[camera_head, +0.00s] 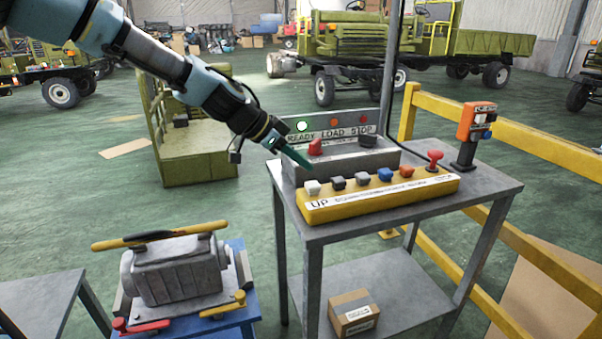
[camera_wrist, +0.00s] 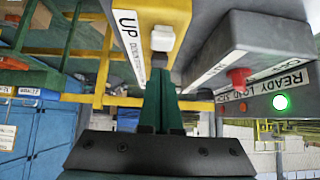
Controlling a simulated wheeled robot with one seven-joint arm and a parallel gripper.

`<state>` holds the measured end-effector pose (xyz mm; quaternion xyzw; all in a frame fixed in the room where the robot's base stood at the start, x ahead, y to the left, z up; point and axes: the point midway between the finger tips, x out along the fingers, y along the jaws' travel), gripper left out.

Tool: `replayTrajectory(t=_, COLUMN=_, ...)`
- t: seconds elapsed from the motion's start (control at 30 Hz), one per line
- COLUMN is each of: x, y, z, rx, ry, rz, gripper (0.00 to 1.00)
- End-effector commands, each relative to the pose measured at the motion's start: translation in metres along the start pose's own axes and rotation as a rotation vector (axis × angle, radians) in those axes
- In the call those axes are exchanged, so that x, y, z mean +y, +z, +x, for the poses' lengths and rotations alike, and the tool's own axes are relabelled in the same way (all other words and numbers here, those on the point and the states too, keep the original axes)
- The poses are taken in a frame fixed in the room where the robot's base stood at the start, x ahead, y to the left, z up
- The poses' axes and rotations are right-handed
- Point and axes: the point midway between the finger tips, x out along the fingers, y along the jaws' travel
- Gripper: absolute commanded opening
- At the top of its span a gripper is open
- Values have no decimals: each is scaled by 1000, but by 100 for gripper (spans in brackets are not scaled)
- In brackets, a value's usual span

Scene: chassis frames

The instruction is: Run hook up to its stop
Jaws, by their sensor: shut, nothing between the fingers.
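A yellow button box (camera_head: 400,195) lies on a grey table, with a row of coloured buttons along its top. The white button (camera_head: 312,187) sits at its left end, above the printed word UP; in the wrist view the white button (camera_wrist: 162,38) is just beyond the fingertips. My gripper (camera_head: 308,168), with green fingers, is shut and empty, pointing down just above and behind the white button. In the wrist view the fingers (camera_wrist: 160,75) are together; I cannot tell whether they touch anything. I do not see a hook in either view.
A grey box (camera_head: 345,163) behind the buttons carries a red knob (camera_head: 315,147) close to my fingers. The READY lamp (camera_head: 302,126) glows green. A red mushroom button (camera_head: 434,158) stands at the right end. An orange pendant (camera_head: 477,122) stands at the table's back right.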

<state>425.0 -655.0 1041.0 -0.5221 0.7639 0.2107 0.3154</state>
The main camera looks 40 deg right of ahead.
Motion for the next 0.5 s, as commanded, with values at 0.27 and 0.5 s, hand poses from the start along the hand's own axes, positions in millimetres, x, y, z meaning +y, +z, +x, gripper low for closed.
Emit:
replayTrajectory(t=0.27, x=-2, y=2, z=-51, rx=2, ry=-8, rz=1, gripper=0)
replayTrajectory(t=0.5, x=-2, y=0, z=-80, rx=2, ry=-6, rz=1, gripper=0)
